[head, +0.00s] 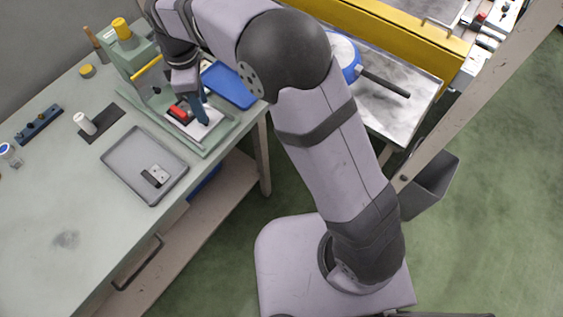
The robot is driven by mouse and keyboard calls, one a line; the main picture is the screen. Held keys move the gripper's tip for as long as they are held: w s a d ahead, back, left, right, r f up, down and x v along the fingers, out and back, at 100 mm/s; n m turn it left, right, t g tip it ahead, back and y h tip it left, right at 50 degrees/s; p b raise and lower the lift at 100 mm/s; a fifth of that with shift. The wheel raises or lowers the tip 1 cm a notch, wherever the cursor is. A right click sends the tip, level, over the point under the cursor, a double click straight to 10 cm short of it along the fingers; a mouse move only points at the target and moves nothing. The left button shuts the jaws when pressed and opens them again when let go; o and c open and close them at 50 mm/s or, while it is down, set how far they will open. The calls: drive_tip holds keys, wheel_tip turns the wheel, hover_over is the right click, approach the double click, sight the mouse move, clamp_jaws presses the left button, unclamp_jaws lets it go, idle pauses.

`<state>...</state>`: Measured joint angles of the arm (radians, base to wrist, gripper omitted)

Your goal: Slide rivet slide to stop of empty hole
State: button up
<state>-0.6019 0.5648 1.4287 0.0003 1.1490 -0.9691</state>
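A green press-like fixture (128,54) stands at the back of the bench. On its base is a pale plate (208,128) with a small red block (178,112) on a dark part at its left; I cannot tell whether this is the rivet slide. My gripper (201,112) points down over the plate, just right of the red block. Its fingers look dark blue and close together; whether they touch the plate or the block is unclear. The hole and the stop are too small to make out.
A grey tray (128,178) with small dark and silver parts lies in front of the fixture. A blue tray (230,86) lies behind my gripper. A blue-rimmed pan (357,72) sits at right.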

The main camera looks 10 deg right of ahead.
wheel_tip(320, 180, up, 2)
drive_tip(key=shift+r, duration=0.25)
drive_tip(key=s+d+f+m+p, duration=0.1)
drive_tip(key=s+d+f+m, duration=0.3)
drive_tip(key=s+d+m, duration=0.2)
drive_tip(key=s+d+f+m+g+p, duration=0.1)
drive_tip(key=s+d+f+m, duration=0.3)
drive_tip(key=s+d+m, duration=0.3)
drive_tip(key=shift+s+d+h+p, duration=0.35)
drive_tip(key=shift+s+d, duration=1.05)
drive_tip(key=shift+d, duration=0.8)
